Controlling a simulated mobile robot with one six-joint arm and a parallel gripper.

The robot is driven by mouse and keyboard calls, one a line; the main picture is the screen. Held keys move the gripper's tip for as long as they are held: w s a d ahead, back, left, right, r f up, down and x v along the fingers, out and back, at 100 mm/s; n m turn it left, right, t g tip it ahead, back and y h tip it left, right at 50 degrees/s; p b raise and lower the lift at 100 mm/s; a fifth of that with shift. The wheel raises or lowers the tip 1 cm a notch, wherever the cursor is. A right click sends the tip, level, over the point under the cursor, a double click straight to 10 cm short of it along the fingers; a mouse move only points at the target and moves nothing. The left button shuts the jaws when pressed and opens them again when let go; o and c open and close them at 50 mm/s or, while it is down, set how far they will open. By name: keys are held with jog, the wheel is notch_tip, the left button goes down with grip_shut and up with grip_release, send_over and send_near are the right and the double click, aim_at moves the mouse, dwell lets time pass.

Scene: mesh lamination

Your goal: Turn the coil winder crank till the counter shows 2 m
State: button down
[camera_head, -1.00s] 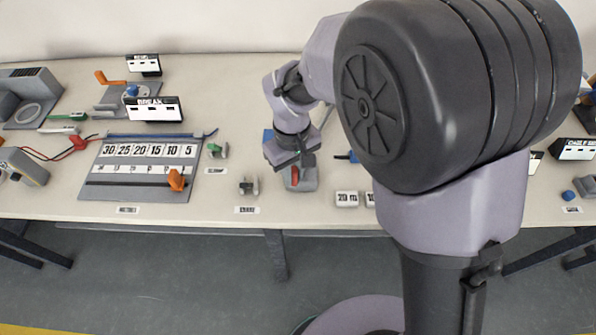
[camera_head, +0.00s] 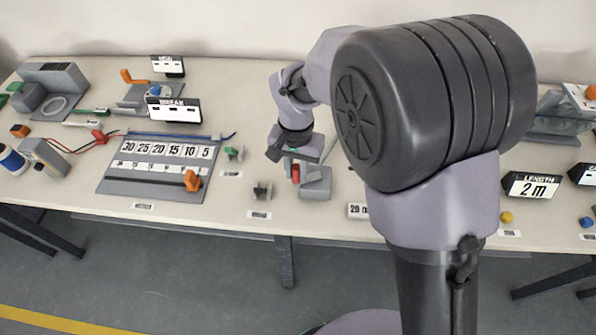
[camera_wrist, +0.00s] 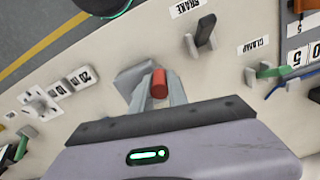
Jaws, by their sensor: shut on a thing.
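The coil winder is a small grey block (camera_head: 316,183) near the front edge of the table; its grey body also shows in the wrist view (camera_wrist: 131,76). Its crank has a red knob (camera_head: 295,173), now at the left side of the block. My gripper (camera_wrist: 160,90) is shut on the red knob (camera_wrist: 159,83), with its fingers on either side of it. My gripper (camera_head: 294,163) partly covers the crank in the head view.
A grey board (camera_head: 112,185) with numbers 30 to 5 and an orange slider lies to the left. The grey brake part (camera_head: 262,190) stands just left of the winder. My arm hides the table's middle.

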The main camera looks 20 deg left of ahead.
jog(key=shift+w+a+m, duration=0.1)
jog(key=shift+w+m, duration=0.1)
jog(key=shift+m, duration=0.2)
jog(key=c, duration=1.3)
grip_release()
jog(key=shift+r, duration=0.1)
notch_tip(320, 180, up, 17)
jog(key=p, duration=0.6)
jog(key=shift+r, duration=0.15)
